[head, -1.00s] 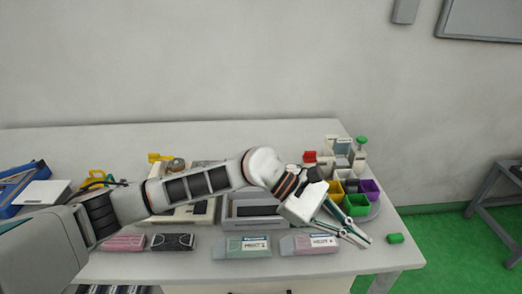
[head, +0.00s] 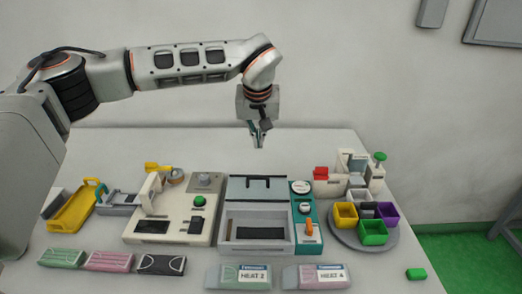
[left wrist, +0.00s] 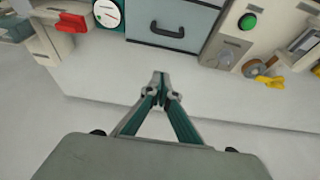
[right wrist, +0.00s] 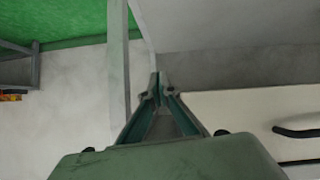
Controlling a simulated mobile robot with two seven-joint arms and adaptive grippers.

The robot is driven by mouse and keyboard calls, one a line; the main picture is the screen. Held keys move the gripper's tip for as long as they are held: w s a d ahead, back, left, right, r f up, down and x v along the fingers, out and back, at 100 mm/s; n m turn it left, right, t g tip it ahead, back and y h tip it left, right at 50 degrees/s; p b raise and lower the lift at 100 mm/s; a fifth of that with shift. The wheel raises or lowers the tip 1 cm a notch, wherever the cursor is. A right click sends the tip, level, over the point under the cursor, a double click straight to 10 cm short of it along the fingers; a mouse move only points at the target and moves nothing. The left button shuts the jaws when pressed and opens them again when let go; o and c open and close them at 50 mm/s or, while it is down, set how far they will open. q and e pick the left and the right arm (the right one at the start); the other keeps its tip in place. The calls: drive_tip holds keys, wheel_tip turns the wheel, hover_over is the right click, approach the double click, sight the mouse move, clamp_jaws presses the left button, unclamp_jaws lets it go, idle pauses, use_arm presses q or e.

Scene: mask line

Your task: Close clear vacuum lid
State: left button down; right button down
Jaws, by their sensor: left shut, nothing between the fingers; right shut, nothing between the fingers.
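The vacuum unit (head: 228,232) is a grey box in the middle of the table, with its chamber uncovered at the front. Its pale grey-blue lid (head: 250,192) stands raised at the back of the box, with a dark handle near its top edge. In the left wrist view the lid (left wrist: 190,14) shows its handle at the top middle. My left gripper (head: 258,145) is shut and empty, pointing down above and behind the lid, apart from it. Its shut fingertips (left wrist: 159,76) show below the handle. My right gripper (right wrist: 156,80) is shut and empty; it is outside the head view.
A beige machine with a green button (head: 200,201) stands left of the vacuum unit, and a teal gauge panel (head: 308,238) stands right. A round tray (head: 345,240) with coloured cups is further right. Several packs, including HEAT 2 (head: 240,284), lie along the front.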

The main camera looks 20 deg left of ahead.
use_arm(q)
hover_over(259, 184)
drive_tip(key=w+a, duration=0.1)
drive_tip(key=w, duration=0.3)
drive_tip(key=f, duration=0.8)
drive_tip(key=shift+s, duration=0.25)
drive_tip(key=shift+s+d+f, duration=0.1)
drive_tip(key=shift+s+f, duration=0.1)
drive_tip(key=shift+s, duration=0.05)
drive_tip(key=s, duration=0.2)
drive_tip(key=shift+s+d+f, duration=0.15)
drive_tip(key=shift+s+d, duration=0.15)
drive_tip(key=shift+s+d+f, duration=0.1)
drive_tip(key=shift+s+f, duration=0.05)
drive_tip(key=shift+s, duration=0.05)
use_arm(e)
drive_tip(key=shift+s, duration=0.1)
